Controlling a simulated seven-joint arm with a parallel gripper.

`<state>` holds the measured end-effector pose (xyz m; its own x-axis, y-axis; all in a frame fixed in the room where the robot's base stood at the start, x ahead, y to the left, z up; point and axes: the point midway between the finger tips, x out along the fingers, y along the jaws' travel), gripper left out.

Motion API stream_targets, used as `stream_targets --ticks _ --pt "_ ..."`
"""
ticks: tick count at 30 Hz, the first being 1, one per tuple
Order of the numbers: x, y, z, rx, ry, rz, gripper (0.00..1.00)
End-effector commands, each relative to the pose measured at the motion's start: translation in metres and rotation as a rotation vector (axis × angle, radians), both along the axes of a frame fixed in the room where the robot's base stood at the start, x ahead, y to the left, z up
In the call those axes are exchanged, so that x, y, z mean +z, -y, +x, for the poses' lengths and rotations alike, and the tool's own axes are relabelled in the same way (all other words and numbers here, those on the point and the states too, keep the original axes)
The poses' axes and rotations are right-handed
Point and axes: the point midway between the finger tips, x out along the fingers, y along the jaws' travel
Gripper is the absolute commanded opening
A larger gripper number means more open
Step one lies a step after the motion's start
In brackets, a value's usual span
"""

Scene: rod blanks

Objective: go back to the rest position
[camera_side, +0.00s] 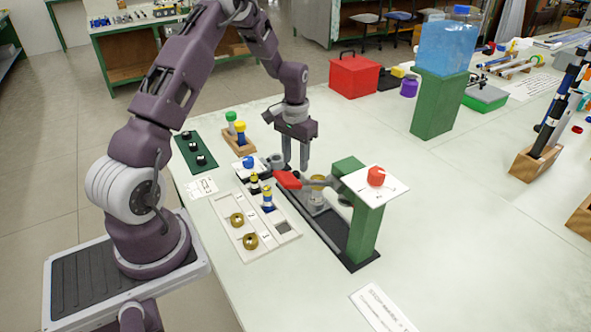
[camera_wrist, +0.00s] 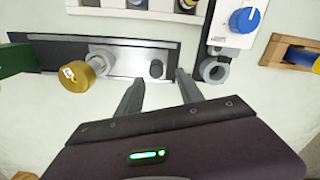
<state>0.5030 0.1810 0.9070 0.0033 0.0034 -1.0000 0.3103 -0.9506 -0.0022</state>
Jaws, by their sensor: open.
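My gripper (camera_side: 294,163) points down with its two fingers apart and nothing between them. In the side view it hangs just behind the device with the red-tipped lever. In the wrist view, my gripper (camera_wrist: 160,85) has its fingertips close to the edge of a dark base with a metal plate (camera_wrist: 128,62). A brass-coloured cap (camera_wrist: 76,75) on a metal shaft lies left of the fingers there. A grey ring-shaped part (camera_wrist: 214,70) is right of them.
A green post with a white plate and red knob (camera_side: 376,177) stands right of my gripper. A pale tray (camera_side: 226,216) with brass rings is in front. A small box with a blue knob (camera_side: 249,162) is to the left. A red box (camera_side: 354,75) and blue tank (camera_side: 447,45) stand behind.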

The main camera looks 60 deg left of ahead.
Motion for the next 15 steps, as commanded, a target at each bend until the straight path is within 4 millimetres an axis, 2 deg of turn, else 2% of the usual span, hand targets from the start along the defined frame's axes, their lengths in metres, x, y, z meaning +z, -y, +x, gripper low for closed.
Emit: stream_targets --ticks 4,13,15 --pt "0.020 0.000 0.000 0.000 0.002 0.002 0.44" --pt "0.024 0.000 0.000 0.000 0.000 0.000 0.44" --pt "0.033 0.004 0.001 -0.006 0.009 0.005 0.44"
